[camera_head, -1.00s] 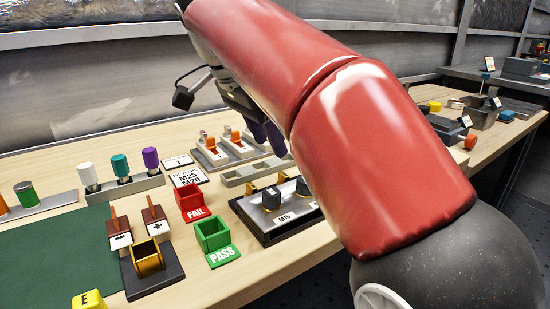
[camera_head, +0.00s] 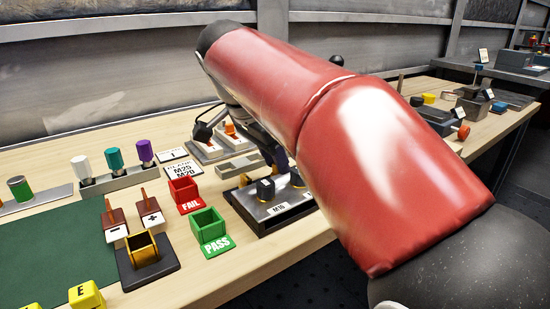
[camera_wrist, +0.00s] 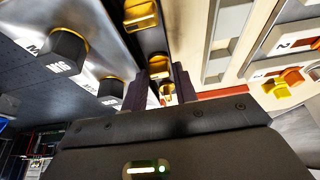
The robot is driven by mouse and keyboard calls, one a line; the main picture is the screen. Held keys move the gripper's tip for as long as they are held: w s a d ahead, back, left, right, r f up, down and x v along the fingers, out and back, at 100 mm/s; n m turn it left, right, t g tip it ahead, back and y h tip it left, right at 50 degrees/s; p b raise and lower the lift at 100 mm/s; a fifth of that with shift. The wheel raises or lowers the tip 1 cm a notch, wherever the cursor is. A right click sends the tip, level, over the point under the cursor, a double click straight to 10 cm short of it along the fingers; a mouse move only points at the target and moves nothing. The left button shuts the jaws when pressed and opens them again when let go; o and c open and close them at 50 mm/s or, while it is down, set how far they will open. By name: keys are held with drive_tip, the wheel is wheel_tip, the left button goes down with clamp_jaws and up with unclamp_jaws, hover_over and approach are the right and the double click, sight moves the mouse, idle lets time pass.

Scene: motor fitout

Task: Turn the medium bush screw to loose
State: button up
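My gripper (camera_wrist: 165,90) points down at the dark fixture (camera_head: 262,222) with the M16 label. In the wrist view its two dark fingers stand apart, with a small brass-coloured part (camera_wrist: 167,93) between them; I cannot tell whether they touch it. More brass-collared parts (camera_wrist: 141,14) lie in line beyond the fingers. I cannot tell which one is the medium bush screw. In the head view my arm hides part of the fixture.
A red FAIL bin (camera_head: 185,194) and a green PASS bin (camera_head: 209,231) stand left of the fixture. A grey slotted holder (camera_head: 238,166) and orange switches (camera_head: 230,130) are behind it. A brass cradle (camera_head: 143,250) stands front left.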

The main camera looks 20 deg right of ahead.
drive_tip(key=c, duration=0.6)
drive_tip(key=shift+o, duration=0.2)
drive_tip(key=shift+n, duration=0.4)
drive_tip(key=n, duration=0.2)
drive_tip(key=n+t+y, duration=0.1)
drive_tip(key=n, duration=0.1)
drive_tip(key=shift+s+t+b, duration=0.15)
drive_tip(key=shift+t+b, duration=0.15)
drive_tip(key=shift+b, duration=0.1)
drive_tip(key=n+t+y, duration=0.1)
drive_tip(key=n, duration=0.2)
drive_tip(key=shift+d, duration=0.1)
drive_tip(key=n+y, duration=0.1)
drive_tip(key=n, duration=0.4)
drive_tip(key=shift+d+r+t+y, duration=0.1)
drive_tip(key=shift+d+t+y, duration=0.05)
drive_tip(key=shift+t+y, duration=0.2)
drive_tip(key=n+y, duration=0.2)
drive_tip(key=n, duration=0.3)
drive_tip(key=shift+d+p, duration=0.1)
drive_tip(key=shift+p, duration=0.3)
